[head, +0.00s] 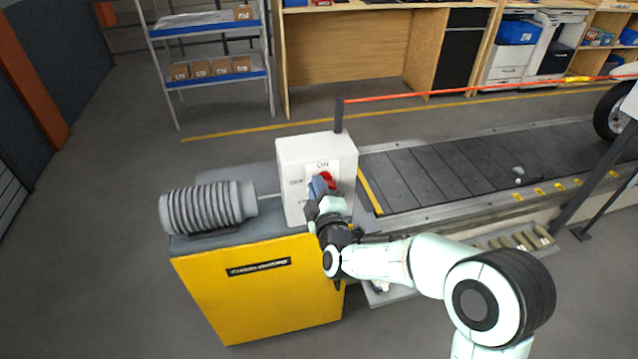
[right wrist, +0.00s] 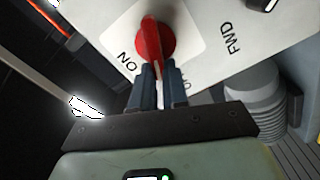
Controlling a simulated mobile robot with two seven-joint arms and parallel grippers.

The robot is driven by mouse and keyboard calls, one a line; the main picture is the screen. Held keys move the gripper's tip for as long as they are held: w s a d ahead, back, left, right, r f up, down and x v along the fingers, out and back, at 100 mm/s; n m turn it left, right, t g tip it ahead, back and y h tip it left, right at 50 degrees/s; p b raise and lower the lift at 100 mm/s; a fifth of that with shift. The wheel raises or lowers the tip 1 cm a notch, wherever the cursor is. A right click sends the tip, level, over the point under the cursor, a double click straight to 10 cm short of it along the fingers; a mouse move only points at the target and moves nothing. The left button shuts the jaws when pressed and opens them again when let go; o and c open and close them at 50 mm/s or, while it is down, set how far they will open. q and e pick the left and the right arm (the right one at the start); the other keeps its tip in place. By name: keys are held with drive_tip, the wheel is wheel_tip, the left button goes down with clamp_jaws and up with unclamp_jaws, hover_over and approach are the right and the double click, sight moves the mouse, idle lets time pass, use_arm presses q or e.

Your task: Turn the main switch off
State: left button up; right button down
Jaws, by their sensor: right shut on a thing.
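The main switch is a red rotary knob (head: 327,179) on a pale plate on the front of a white control box (head: 300,152). The word ON stands above the knob in the head view. My right gripper (head: 321,186) is at the knob and hides part of it. In the right wrist view the red knob (right wrist: 152,38) has its handle end between the two fingertips of my right gripper (right wrist: 158,70), which is shut on it. ON is printed left of the fingers; another label right of them is partly hidden. My left gripper is not in view.
The box stands on a yellow cabinet (head: 262,290) beside a grey ribbed motor (head: 208,208). A slat conveyor (head: 450,172) runs off to the right, with a red cord (head: 430,92) above it. FWD and a black knob (right wrist: 262,4) are on the same panel.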

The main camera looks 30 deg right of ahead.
drive_tip(key=n, duration=0.2)
drive_tip(key=f+n+p, duration=0.1)
drive_tip(key=n, duration=0.1)
drive_tip(key=shift+a+n, duration=0.15)
drive_tip(key=shift+n, duration=0.25)
drive_tip(key=shift+f, duration=0.15)
drive_tip(key=c, duration=1.1)
unclamp_jaws()
drive_tip(key=shift+c, duration=0.2)
drive_tip(key=shift+s, duration=0.1)
drive_tip(key=b+v, duration=0.1)
drive_tip(key=v, duration=1.2)
drive_tip(key=shift+b, duration=0.4)
drive_tip(key=shift+a, duration=0.1)
